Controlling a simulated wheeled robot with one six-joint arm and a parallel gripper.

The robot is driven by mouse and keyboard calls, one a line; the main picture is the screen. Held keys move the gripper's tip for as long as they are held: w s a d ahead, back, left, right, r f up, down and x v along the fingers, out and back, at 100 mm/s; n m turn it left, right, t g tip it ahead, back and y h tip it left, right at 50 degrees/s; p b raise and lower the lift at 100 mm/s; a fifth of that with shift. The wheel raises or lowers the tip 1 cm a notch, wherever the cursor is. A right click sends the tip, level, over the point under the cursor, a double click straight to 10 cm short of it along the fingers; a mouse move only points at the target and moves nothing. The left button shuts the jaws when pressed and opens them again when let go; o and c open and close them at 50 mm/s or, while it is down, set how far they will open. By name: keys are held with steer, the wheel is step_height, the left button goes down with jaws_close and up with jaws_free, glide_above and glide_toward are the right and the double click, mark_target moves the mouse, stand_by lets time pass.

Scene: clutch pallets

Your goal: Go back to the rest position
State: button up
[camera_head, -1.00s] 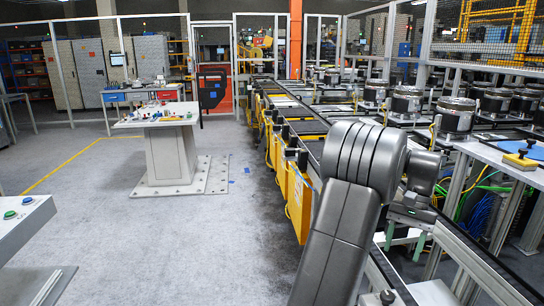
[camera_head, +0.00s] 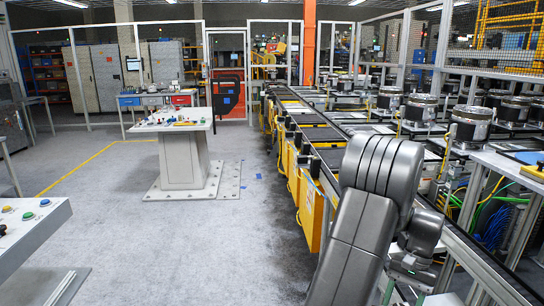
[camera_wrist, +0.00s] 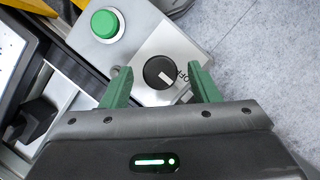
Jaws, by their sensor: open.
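My gripper (camera_wrist: 158,82) is open in the wrist view, with its two green fingers apart and nothing held between them. A grey control panel (camera_wrist: 140,50) lies beyond the fingers. It carries a green push button (camera_wrist: 107,24) at the upper left and a black rotary knob (camera_wrist: 160,72) that appears between the fingertips; whether they touch it I cannot tell. In the head view my gripper (camera_head: 407,292) points down at the lower right, below my bent grey arm, and its lower end is partly cut off by the frame edge.
A conveyor line (camera_head: 312,130) with yellow side panels runs away beside my arm. Metal clutch drums (camera_head: 471,124) stand on the right-hand line. A white pedestal table (camera_head: 184,160) stands left of centre. A control desk (camera_head: 35,225) is at the near left. The grey floor between is clear.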

steer(key=v, duration=1.4)
steer(key=x, duration=1.4)
steer(key=shift+s+a+f, duration=0.1)
steer(key=shift+m, duration=0.6)
steer(key=m, duration=0.1)
steer(key=m+t+y+b, duration=0.1)
steer(key=m, duration=0.1)
steer(key=m+t, duration=0.1)
steer(key=m, duration=0.1)
steer(key=shift+s+d, duration=0.1)
steer(key=shift+d, duration=0.15)
steer(key=m+t+b, duration=0.1)
steer(key=m, duration=0.1)
steer(key=m+t+b, duration=0.1)
steer(key=m+b, duration=0.1)
steer(key=m, duration=0.1)
steer(key=shift+s+y, duration=0.2)
steer(key=shift+y, duration=0.1)
steer(key=shift+r+m, duration=0.2)
steer(key=shift+m, duration=0.3)
steer(key=v, duration=0.8)
steer(key=shift+d+r, duration=0.15)
steer(key=shift+r, duration=0.2)
